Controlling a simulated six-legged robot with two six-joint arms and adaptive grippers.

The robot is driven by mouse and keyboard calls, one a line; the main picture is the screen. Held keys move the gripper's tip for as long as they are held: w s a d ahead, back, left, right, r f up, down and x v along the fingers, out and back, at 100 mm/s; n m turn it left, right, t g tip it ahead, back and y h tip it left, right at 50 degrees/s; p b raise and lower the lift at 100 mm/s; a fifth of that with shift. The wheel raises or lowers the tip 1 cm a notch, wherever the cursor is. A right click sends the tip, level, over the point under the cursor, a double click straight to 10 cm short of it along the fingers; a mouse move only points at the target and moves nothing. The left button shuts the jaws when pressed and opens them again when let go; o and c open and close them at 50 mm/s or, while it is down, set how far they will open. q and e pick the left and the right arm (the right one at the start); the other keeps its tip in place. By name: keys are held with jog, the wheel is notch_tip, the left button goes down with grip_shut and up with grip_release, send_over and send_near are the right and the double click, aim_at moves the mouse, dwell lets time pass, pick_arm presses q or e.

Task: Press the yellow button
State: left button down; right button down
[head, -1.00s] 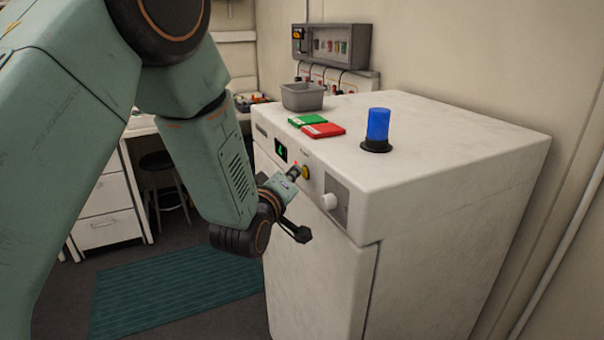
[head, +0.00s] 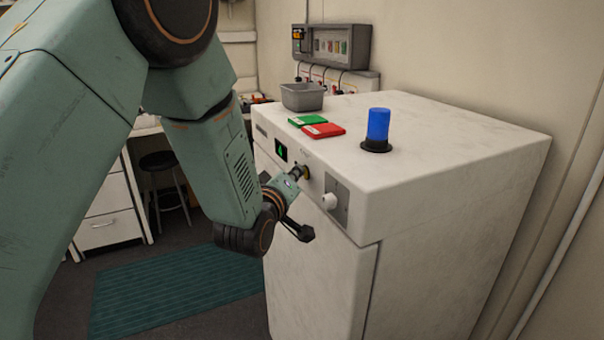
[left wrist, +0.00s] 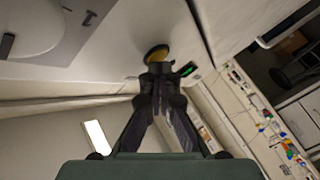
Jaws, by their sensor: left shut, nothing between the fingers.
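The yellow button (left wrist: 157,53) is round with a dark rim and sits on the front panel of the white machine (head: 440,165). In the head view only a sliver of it (head: 307,172) shows behind my left gripper (head: 302,171). My left gripper is shut and empty, with its tips at the button; in the left wrist view the fingertips (left wrist: 160,68) lie over the button's lower edge. I cannot tell whether they touch it or whether the button is pushed in. My right gripper is not in view.
A white knob (head: 329,201) is right of the button, and a small green display (head: 281,151) is left of it. On top stand a blue lamp (head: 378,126), red (head: 323,130) and green (head: 307,120) flat boxes and a grey bin (head: 302,97).

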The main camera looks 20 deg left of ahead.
pick_arm(q)
jog(key=shift+s+a, duration=0.2)
jog(key=s+a, duration=0.4)
jog(key=shift+s+p, duration=0.15)
jog(key=shift+p, duration=0.15)
dwell(0.3)
jog(key=shift+a, duration=0.15)
dwell(0.6)
